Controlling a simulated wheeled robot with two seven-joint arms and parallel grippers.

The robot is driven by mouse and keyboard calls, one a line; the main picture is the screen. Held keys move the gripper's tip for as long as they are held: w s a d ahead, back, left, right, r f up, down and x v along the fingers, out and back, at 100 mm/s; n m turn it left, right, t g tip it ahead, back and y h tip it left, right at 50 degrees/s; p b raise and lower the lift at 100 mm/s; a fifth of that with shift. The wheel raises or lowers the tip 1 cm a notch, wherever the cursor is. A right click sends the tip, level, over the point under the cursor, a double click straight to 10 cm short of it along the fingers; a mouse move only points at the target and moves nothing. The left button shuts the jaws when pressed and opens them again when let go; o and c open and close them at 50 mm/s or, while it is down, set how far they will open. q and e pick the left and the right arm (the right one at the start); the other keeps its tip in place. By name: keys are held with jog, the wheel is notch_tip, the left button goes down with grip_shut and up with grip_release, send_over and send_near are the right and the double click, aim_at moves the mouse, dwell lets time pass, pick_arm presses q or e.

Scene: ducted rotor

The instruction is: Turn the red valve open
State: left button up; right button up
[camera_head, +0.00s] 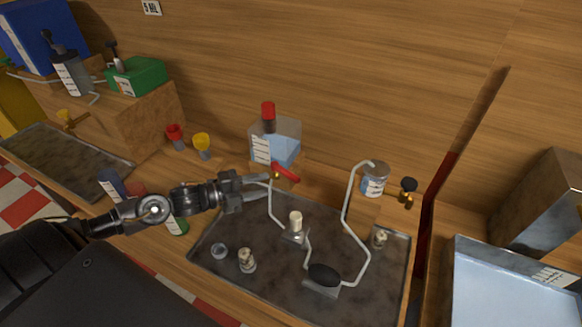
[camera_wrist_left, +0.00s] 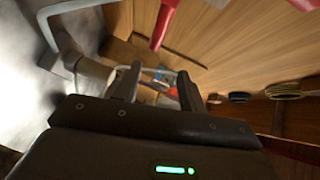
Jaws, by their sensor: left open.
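The red valve's handle (camera_head: 286,173) is a short red lever, tilted down to the right. It sits on a small brass fitting in front of a clear box of blue liquid (camera_head: 285,148), at the top of a white bent tube (camera_head: 272,207). My left gripper (camera_head: 269,184) comes in from the left with its fingers open, its tips close to the valve at the handle's left end. Whether they touch it is unclear. In the left wrist view the open fingers (camera_wrist_left: 157,90) hold nothing; a red bar (camera_wrist_left: 163,22) shows beyond them. My right gripper is out of view.
A dark metal tray (camera_head: 215,250) holds small bottles, a black oval knob (camera_head: 324,274) and white tubing. A can (camera_head: 374,180) and a brass valve with a black knob (camera_head: 408,187) stand right. Cups (camera_head: 201,143) stand behind my gripper.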

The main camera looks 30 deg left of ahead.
aim_at(287, 177)
pick_arm(q)
jog(key=shift+y, duration=0.6)
jog(key=p+x, duration=0.1)
jog(key=x, duration=0.2)
jog(key=a+p+x, duration=0.1)
jog(key=x, duration=0.3)
jog(key=p+x, duration=0.1)
jog(key=x, duration=0.2)
jog(key=shift+w+f, duration=0.25)
jog(key=shift+w, duration=0.4)
jog(key=shift+w+d+f, duration=0.15)
jog(key=shift+w+d, duration=0.05)
jog(key=shift+w, duration=0.05)
